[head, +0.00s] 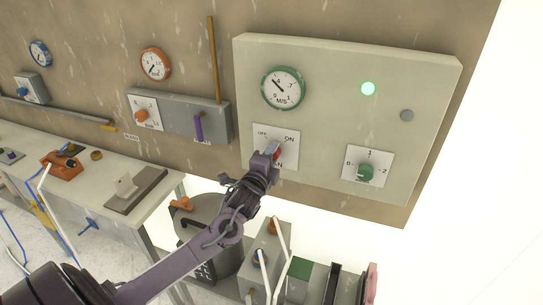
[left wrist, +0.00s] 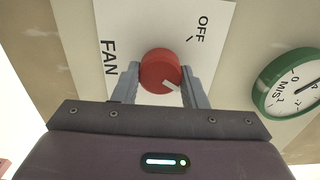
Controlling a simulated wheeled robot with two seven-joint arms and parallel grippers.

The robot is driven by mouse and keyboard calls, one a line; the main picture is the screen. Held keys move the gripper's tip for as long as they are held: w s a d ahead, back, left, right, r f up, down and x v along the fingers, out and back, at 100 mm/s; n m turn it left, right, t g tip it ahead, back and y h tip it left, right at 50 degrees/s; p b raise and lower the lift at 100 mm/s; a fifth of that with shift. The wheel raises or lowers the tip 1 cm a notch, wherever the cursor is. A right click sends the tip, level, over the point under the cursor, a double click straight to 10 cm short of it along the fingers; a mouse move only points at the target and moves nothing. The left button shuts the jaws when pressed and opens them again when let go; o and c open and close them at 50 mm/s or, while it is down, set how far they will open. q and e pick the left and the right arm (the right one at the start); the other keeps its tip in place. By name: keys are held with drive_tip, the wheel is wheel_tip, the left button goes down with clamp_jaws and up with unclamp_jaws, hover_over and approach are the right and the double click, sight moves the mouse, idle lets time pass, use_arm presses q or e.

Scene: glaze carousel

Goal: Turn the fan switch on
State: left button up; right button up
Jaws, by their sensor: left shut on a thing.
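The fan switch is a red knob (left wrist: 158,68) on a white plate (head: 290,132) marked OFF, ON and FAN. The plate sits on the large pale panel. In the left wrist view the knob's white pointer is turned to the lower right, away from the OFF mark (left wrist: 202,28) and toward the plate's ON side. The ON label is not seen in that view but shows in the head view. My left gripper (head: 270,152) is shut on the knob, one finger on each side. In the head view the gripper covers most of the knob. My right gripper is not in view.
On the same panel (head: 330,62) are a green-rimmed M/S gauge (head: 283,88), a lit green lamp (head: 368,88), a grey button (head: 407,115) and a green 0-1-2 knob (head: 365,172). An orange knob (head: 141,115) and a purple lever (head: 198,128) are left.

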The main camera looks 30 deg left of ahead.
use_arm(q)
drive_tip(key=shift+a+r+m, duration=0.1)
drive_tip(key=shift+r+m, duration=0.05)
drive_tip(key=shift+m, duration=1.05)
drive_tip(key=o, duration=1)
drive_tip(key=shift+c, duration=0.2)
drive_tip(key=b+v, duration=0.2)
drive_tip(key=v, duration=0.5)
drive_tip(key=shift+s, duration=0.4)
